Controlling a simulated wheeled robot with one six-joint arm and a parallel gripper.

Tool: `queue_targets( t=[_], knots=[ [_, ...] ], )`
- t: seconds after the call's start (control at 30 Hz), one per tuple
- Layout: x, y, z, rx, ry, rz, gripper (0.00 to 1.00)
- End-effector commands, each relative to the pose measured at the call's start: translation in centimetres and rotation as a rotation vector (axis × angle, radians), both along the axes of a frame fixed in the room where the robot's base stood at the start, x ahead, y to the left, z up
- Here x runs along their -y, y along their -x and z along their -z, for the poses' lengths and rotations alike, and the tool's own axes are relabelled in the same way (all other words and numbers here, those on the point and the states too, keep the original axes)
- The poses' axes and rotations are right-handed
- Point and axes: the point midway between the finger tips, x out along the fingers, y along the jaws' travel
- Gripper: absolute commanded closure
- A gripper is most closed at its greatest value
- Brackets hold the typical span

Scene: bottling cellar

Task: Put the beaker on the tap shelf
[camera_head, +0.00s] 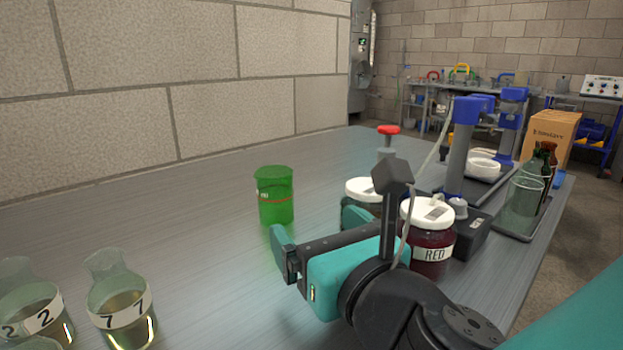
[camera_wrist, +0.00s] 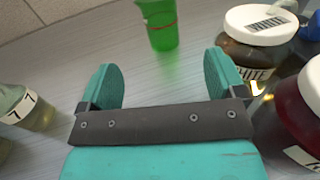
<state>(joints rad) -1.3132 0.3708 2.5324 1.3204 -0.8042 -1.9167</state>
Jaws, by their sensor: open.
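A green see-through beaker (camera_head: 276,196) with a thin red line around it stands upright on the grey bench (camera_head: 150,235). It also shows at the top of the wrist view (camera_wrist: 160,25). My gripper (camera_head: 318,232) is open and empty. In the wrist view its two teal fingers (camera_wrist: 162,68) point toward the beaker, which stands beyond the fingertips and between their lines, apart from them. A blue-headed stand (camera_head: 459,150) with a white dish (camera_head: 483,167) near it is at the right back; I cannot tell whether it is the tap shelf.
White-lidded jars, one labelled RED (camera_head: 428,240), stand close right of my gripper. Flasks marked 7 (camera_head: 122,303) and 2 (camera_head: 38,312) are at the front left. A dark tray (camera_head: 520,228) holds bottles and a clear vessel. The bench left of the beaker is clear, bounded by a wall.

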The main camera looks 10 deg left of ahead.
Motion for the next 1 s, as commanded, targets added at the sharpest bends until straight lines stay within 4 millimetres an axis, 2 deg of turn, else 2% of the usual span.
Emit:
queue_targets(
  t=[0.03,0.3,0.43,0.67,1.0],
  knots=[
    [-0.2,-0.3,-0.5,-0.003,0.012,-0.003,0.11],
    [-3.6,-5.5,-0.5,-0.004,0.001,0.0,0.11],
    [-4.6,-6.9,-0.3,-0.004,0.001,-0.002,0.11],
    [-5.4,-8.0,-0.2,-0.004,0.001,-0.004,0.11],
    [-7.8,-11.8,-0.3,-0.005,0.0,-0.003,0.11]
  ],
)
